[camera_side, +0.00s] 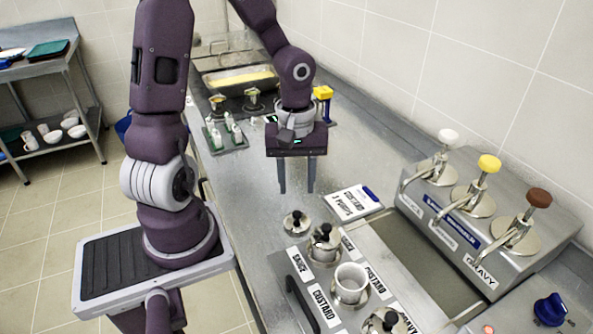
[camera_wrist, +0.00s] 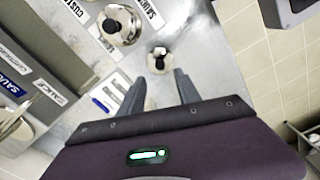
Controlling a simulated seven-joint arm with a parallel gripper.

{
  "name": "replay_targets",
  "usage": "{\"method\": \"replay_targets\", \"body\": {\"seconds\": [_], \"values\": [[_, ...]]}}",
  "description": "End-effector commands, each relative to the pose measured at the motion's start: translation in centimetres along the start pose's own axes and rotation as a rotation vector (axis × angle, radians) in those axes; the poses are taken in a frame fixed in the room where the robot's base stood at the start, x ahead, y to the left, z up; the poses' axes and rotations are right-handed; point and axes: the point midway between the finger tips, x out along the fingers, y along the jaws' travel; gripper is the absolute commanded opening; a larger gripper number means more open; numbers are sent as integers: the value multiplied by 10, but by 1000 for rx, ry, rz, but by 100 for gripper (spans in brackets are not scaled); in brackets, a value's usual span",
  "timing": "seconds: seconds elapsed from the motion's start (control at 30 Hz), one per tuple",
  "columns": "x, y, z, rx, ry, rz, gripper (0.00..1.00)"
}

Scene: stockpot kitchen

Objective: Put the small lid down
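The small lid (camera_side: 296,223), a shiny metal disc with a black knob, lies on the steel counter in front of the pot holder. It also shows in the wrist view (camera_wrist: 158,63), just beyond the fingertips. My gripper (camera_side: 297,190) is above the counter, pointing down, behind the lid in the side view. Its two fingers are apart with nothing between them, and the wrist view (camera_wrist: 155,82) also shows this gap empty. The gripper does not touch the lid.
A lidded pot (camera_side: 325,243), an uncovered pot (camera_side: 350,284) and another lidded pot (camera_side: 384,323) stand in the labelled holder. The pump dispenser (camera_side: 470,220) stands farther right. Bare counter lies left of the fingers.

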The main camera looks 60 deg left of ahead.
Motion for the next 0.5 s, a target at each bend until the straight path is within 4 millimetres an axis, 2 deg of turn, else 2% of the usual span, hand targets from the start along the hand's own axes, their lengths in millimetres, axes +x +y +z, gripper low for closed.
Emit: {"method": "replay_targets", "body": {"seconds": [0.1,0.27,0.37,0.5], "values": [[-23,0,-1,-4,5,1,40],[-40,0,2,28,16,-3,40],[-62,-3,15,197,105,-10,40],[-113,-15,53,588,275,43,40]]}}
